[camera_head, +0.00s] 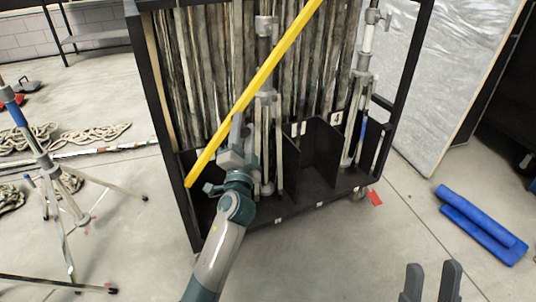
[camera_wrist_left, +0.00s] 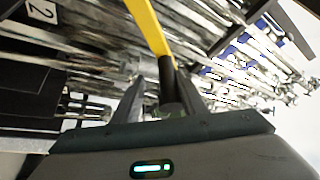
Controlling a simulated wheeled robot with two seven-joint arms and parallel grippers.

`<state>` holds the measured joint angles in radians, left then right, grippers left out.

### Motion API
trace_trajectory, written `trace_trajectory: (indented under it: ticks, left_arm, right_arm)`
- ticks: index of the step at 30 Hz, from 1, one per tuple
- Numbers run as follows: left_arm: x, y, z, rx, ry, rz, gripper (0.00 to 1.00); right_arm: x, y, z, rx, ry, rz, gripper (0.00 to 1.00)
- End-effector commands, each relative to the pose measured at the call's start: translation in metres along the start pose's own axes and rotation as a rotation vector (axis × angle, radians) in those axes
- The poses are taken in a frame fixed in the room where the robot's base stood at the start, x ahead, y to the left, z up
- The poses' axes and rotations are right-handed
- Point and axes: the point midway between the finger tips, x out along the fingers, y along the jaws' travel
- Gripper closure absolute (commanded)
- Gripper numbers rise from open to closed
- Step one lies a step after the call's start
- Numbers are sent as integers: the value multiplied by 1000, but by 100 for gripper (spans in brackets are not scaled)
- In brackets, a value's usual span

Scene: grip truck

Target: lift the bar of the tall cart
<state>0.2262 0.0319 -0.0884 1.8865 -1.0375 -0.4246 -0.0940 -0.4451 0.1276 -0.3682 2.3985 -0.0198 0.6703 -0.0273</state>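The tall cart (camera_head: 137,75) is a dark-framed rack that stands in the middle of the head view. Its yellow bar (camera_head: 270,66) slants across its front, from lower left to upper right. My left gripper (camera_head: 238,132) is right at the bar's lower part, close to it. In the left wrist view the yellow bar (camera_wrist_left: 146,24) runs down to a dark section between my left gripper's fingers (camera_wrist_left: 168,95). The fingers stand apart, and I cannot tell whether they touch it. My right gripper (camera_head: 432,280) is open and empty at the bottom right, far from the cart.
The cart holds upright poles and stands (camera_head: 265,110) and dark bins (camera_head: 315,155). A tripod stand (camera_head: 60,190) and coiled ropes (camera_head: 95,135) are on the left. A blue pad (camera_head: 483,225) lies on the right. The floor in front of the cart is clear.

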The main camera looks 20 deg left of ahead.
Motion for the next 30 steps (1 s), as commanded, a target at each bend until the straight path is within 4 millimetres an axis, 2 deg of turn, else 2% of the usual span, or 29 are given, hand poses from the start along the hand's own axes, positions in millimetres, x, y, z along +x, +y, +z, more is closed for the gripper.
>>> trace_trajectory:
  ticks: [11,21,30]
  left_arm:
    - [3,60,-5,208,1,129,62]
    - [-1,114,2,388,0,240,62]
    - [-7,145,11,487,-1,302,62]
  right_arm:
    - [22,0,-13,0,0,0,69]
    - [40,-1,-24,0,0,0,69]
    - [48,-1,-29,0,0,0,69]
